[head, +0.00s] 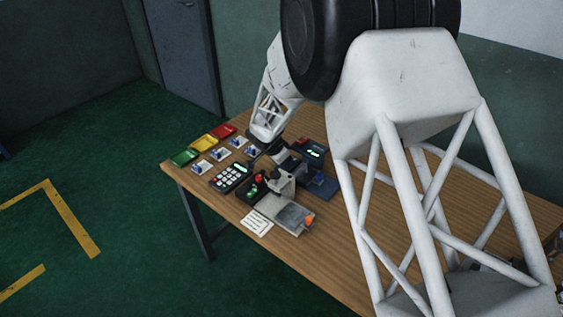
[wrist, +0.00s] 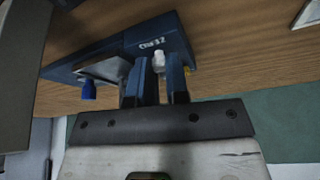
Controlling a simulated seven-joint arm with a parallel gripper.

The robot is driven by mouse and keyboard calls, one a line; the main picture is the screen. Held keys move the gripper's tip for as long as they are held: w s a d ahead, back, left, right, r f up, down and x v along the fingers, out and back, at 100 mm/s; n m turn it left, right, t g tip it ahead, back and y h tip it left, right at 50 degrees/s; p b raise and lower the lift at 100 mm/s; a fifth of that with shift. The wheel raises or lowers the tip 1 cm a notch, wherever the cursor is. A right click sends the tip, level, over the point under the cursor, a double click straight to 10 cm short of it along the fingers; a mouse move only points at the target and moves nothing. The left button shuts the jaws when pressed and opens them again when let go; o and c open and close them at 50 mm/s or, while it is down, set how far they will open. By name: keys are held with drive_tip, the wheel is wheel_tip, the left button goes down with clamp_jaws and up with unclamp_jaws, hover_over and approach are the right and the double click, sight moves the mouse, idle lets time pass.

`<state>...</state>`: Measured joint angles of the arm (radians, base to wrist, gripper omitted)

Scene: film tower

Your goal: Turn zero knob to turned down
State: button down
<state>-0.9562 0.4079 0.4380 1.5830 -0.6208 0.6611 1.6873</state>
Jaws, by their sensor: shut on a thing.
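In the wrist view a blue instrument (wrist: 115,58) with white lettering on its side sits on the wooden table. A small white knob (wrist: 158,57) stands out from it, right at the fingertips of my gripper (wrist: 160,68). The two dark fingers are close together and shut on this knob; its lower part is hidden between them. I cannot read a turn mark on the knob. In the head view the blue instrument (head: 322,184) has a lit green display, and my wrist hides the knob there.
A blue peg-like part (wrist: 88,91) sticks out left of the fingers. A white paper (head: 257,222) lies near the front edge.

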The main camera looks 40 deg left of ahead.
drive_tip(key=n+y, duration=0.1)
drive_tip(key=n, duration=0.2)
drive_tip(key=n+y, duration=0.1)
drive_tip(key=n, duration=0.2)
drive_tip(key=shift+d+n+y, duration=0.2)
drive_tip(key=shift+n+y, duration=0.2)
idle(0.3)
drive_tip(key=c, duration=1.1)
unclamp_jaws()
drive_tip(key=v, duration=0.7)
drive_tip(key=shift+r, duration=0.4)
drive_tip(key=shift+s, duration=0.1)
